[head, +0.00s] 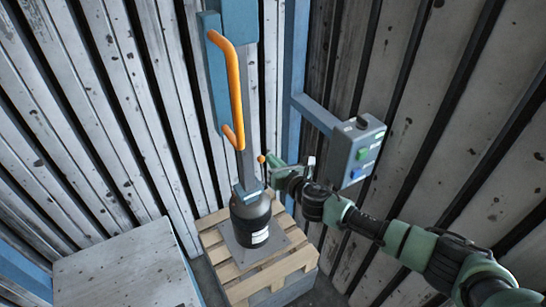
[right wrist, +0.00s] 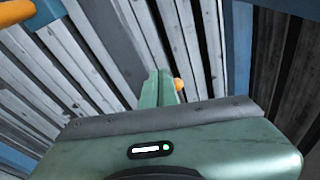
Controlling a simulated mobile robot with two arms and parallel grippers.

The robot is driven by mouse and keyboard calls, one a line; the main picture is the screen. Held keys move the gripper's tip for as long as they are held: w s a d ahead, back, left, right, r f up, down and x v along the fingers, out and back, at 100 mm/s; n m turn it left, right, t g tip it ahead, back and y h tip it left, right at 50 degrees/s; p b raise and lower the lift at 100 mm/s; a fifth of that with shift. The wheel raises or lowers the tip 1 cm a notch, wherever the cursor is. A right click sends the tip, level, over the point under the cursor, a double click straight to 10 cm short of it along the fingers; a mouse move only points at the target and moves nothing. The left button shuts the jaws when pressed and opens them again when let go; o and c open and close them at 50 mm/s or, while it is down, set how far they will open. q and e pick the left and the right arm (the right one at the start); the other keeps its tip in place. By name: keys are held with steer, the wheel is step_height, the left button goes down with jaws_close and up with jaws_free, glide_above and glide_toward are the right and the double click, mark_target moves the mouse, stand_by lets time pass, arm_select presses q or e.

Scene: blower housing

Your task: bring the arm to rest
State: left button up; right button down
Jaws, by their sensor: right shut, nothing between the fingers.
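My right arm comes in from the lower right of the head view. A small orange knob (head: 262,158) shows right by the fingertips. It also shows beside the fingers in the right wrist view (right wrist: 179,84); I cannot tell whether they touch. My left gripper is not in view.
A curved orange handle (head: 236,90) is on the column. A grey control box (head: 360,152) with green and blue buttons sits on a blue bracket, close behind my right arm. The black part stands on a grey plate on a wooden pallet (head: 222,258). A pale box (head: 125,268) is lower left. Slatted walls enclose the place.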

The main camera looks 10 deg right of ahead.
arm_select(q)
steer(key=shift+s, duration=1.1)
arm_select(e)
steer(key=s+d+f+m+g+h+b, duration=0.15)
steer(key=s+d+f+m, duration=0.25)
steer(key=s+f+m, duration=0.55)
steer(key=s+d+f+m+g+h, duration=0.1)
steer(key=s+d+f+m+g, duration=0.25)
steer(key=f, duration=1.15)
steer(key=s+d+f+m+g+h+b, duration=0.15)
steer(key=s+d+f+m, duration=0.25)
steer(key=s+f+m, duration=0.6)
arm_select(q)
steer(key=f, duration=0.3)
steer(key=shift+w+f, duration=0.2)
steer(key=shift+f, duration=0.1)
arm_select(e)
steer(key=s+d+f+m+g, duration=0.1)
steer(key=s+f+m, duration=0.3)
steer(key=s, duration=0.9)
steer(key=s+d+f+m+g, duration=0.1)
steer(key=s+f+m+g, duration=0.2)
steer(key=s+f, duration=0.5)
steer(key=s+d+f+m+g+h, duration=0.1)
steer(key=s+f+m, duration=0.4)
steer(key=s, duration=1.3)
steer(key=shift+f+m+g, duration=0.3)
steer(key=shift+f+g, duration=0.55)
